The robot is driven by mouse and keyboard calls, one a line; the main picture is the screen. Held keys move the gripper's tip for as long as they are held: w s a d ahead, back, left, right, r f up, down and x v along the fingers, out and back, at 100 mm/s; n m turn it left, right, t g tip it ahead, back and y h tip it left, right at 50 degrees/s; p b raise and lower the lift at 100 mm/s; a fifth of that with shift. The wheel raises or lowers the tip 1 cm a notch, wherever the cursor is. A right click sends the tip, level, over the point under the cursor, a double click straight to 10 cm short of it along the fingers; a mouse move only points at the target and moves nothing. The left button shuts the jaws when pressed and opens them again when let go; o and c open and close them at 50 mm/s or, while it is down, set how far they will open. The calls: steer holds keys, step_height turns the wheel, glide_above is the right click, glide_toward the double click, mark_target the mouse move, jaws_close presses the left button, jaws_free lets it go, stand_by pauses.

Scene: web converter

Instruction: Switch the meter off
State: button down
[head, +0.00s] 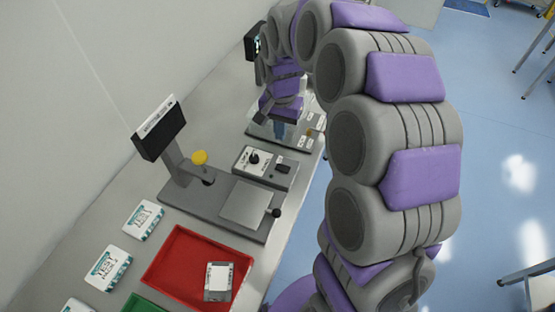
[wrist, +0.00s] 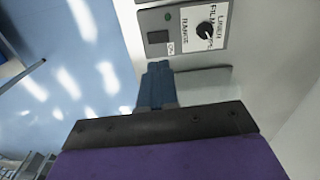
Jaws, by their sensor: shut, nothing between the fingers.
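The meter's grey control box (head: 262,164) sits on the bench with a black round dial (head: 254,158) and a black switch (head: 283,169). In the wrist view the panel (wrist: 182,35) shows the dial (wrist: 205,30) with printed labels, the dark switch (wrist: 158,37) and a small green dot (wrist: 168,15). My gripper (head: 279,130) is over the far part of the bench, beyond the box. In the wrist view my gripper (wrist: 158,68) has its bluish fingers shut and empty, the tips just below the switch in the picture. I cannot tell their height or whether they touch anything.
A red tray (head: 178,268) holds a small pack (head: 218,281). The wall runs along the left; open blue floor (head: 495,150) lies right.

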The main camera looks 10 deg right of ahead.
steer(key=shift+w+f, duration=0.35)
steer(key=shift+w, duration=0.45)
steer(key=shift+d+f, duration=0.1)
steer(key=b, duration=0.4)
glide_toward(279, 166)
step_height(279, 166, down, 7)
steer(key=shift+r, duration=0.1)
